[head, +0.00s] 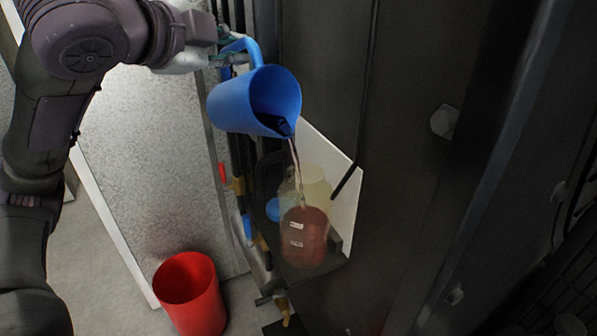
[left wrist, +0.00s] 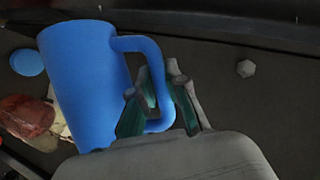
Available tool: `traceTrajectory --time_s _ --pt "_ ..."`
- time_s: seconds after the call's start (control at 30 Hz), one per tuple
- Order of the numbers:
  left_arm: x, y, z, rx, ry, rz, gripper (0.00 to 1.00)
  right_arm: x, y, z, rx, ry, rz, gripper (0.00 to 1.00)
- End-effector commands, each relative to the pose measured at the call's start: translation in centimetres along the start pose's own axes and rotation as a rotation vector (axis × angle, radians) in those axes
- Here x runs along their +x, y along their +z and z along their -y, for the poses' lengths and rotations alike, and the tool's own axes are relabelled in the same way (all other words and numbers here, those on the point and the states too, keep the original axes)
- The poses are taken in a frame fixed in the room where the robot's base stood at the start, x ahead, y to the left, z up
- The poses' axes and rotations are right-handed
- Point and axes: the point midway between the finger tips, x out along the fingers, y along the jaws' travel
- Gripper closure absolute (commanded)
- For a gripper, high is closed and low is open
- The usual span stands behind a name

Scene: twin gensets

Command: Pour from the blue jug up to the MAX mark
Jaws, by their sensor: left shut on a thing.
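The blue jug (head: 240,105) is tipped with its spout down to the right, and a thin stream (head: 296,165) runs from it into the tank. My left gripper (head: 232,58) is shut on the jug's handle; the left wrist view shows its fingers (left wrist: 157,105) on the handle and the jug body (left wrist: 82,85) beside them. The see-through tank (head: 313,183) holds red liquid (head: 305,240) in its lower part, with its surface near or above the upper of two small white labels (head: 296,226). Their lettering is too small to read. My right gripper is not in view.
A round blue cap (head: 273,208) lies beside the tank on the dark shelf (head: 322,266). A red bucket (head: 190,295) stands on the floor below. Pipes with red and blue handles run left of the shelf. A dark panel with bolts (head: 444,121) fills the right.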

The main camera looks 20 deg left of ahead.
Motion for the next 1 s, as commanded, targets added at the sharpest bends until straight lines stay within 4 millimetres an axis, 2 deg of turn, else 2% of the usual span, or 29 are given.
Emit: traceTrajectory --time_s 1.0 --pt "-0.24 -0.23 0.56 0.046 -0.022 0.010 1.00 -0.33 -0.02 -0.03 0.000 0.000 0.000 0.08"
